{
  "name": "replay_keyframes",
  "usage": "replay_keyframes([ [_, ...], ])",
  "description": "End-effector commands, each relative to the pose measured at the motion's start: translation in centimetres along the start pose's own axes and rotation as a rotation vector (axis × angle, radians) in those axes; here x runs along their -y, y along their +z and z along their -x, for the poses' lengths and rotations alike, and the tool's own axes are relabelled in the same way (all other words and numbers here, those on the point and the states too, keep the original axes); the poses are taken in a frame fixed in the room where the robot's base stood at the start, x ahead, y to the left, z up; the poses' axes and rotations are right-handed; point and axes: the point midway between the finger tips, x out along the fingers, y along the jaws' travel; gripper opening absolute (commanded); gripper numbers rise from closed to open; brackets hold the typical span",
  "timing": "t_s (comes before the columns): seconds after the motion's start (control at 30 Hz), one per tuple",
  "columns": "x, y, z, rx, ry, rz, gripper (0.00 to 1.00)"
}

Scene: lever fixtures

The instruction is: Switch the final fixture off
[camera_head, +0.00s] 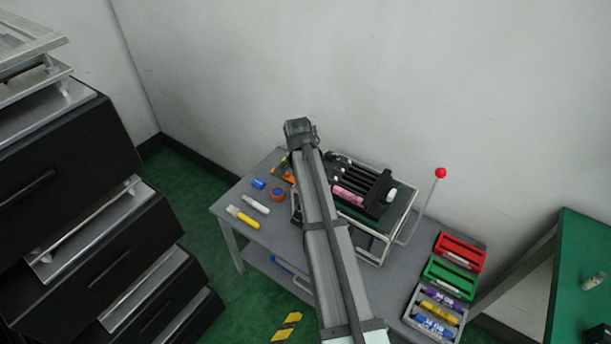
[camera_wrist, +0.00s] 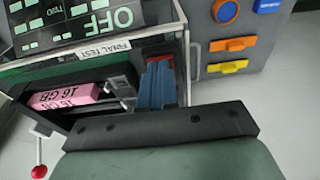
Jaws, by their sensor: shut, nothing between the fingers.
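The test fixture stands on a grey table, with a silver frame (camera_head: 372,250) and a black device on top holding a pink module. Its lever (camera_head: 428,205) rises on the right side, tilted slightly right, with a red ball (camera_head: 440,173) on top. In the wrist view, seen upside down, a FINAL TEST label (camera_wrist: 104,49), a panel reading OFF (camera_wrist: 105,18), a pink 16 GB module (camera_wrist: 65,97) and the red ball (camera_wrist: 39,171) at lower left show. My gripper (camera_wrist: 158,66) has its blue fingers shut and empty, beside the fixture and away from the ball. My arm hides the gripper in the head view.
Red (camera_head: 461,252), green (camera_head: 450,277) and grey trays stand at the table's right end. Pens and small blue and orange pieces lie on the left. A black drawer unit (camera_head: 80,210) stands far left, a green surface (camera_head: 585,260) far right. The wall is behind.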

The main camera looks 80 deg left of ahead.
Motion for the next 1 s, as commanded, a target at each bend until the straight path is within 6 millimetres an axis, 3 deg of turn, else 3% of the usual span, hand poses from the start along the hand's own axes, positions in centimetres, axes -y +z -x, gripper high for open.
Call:
replay_keyframes([
  [0.03, -0.2, -0.9, -0.8, -0.008, 0.008, 0.0, 0.0],
  [0.2, -0.2, -1.7, -0.8, -0.015, 0.008, -0.001, 0.0],
  [0.6, -0.2, -1.9, -0.4, -0.015, 0.007, -0.003, 0.0],
  [0.77, -0.2, -1.6, 1.6, -0.013, 0.004, -0.002, 0.0],
  [1.0, -0.1, -0.9, 6.6, -0.006, -0.001, 0.0, 0.0],
])
